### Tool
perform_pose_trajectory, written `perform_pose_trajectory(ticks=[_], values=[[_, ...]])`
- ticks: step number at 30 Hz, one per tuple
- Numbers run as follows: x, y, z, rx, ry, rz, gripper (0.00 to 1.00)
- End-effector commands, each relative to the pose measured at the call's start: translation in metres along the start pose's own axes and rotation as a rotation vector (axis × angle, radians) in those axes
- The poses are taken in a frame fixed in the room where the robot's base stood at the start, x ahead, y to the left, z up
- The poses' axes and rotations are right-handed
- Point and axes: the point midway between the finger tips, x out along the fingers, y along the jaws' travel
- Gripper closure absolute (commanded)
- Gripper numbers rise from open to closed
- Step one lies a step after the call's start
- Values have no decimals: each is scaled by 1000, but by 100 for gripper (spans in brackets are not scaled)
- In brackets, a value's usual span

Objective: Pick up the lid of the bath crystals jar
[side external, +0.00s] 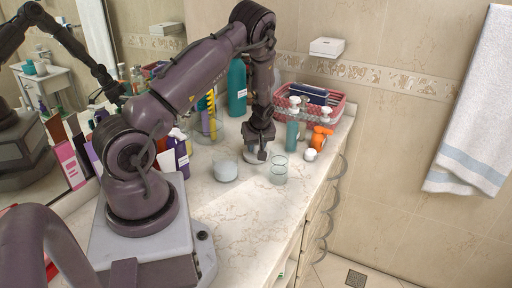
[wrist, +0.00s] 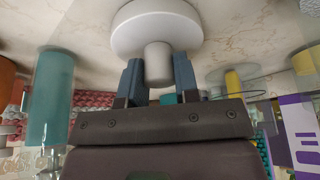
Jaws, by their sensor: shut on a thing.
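The lid is a white round disc with a short knob. In the wrist view the lid (wrist: 157,28) is at the top, its knob (wrist: 158,62) between the two blue-grey fingers of my gripper (wrist: 158,78). In the side view my gripper (side external: 260,152) points down and is shut on the lid's knob. The lid (side external: 248,158) shows as a pale disc low over the counter; I cannot tell if it touches the surface. A pale, low round container (side external: 226,171) stands just left of it. A clear glass (side external: 279,171) stands just right. I cannot tell which is the bath crystals jar.
A teal pump bottle (side external: 292,134), an orange bottle (side external: 321,138) and a small white round item (side external: 310,155) stand to the right. A pink basket (side external: 335,104) is behind. A tall teal bottle (side external: 237,88) and purple bottle (side external: 181,158) stand back left. The front counter (side external: 240,215) is clear.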

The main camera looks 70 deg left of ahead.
Motion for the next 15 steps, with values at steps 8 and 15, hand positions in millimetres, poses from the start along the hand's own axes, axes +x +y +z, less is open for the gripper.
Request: perform_pose_trajectory(ticks=[8,15], values=[[-36,-3,-9,0,1,3,93],[-99,-34,2,1,0,6,93]])
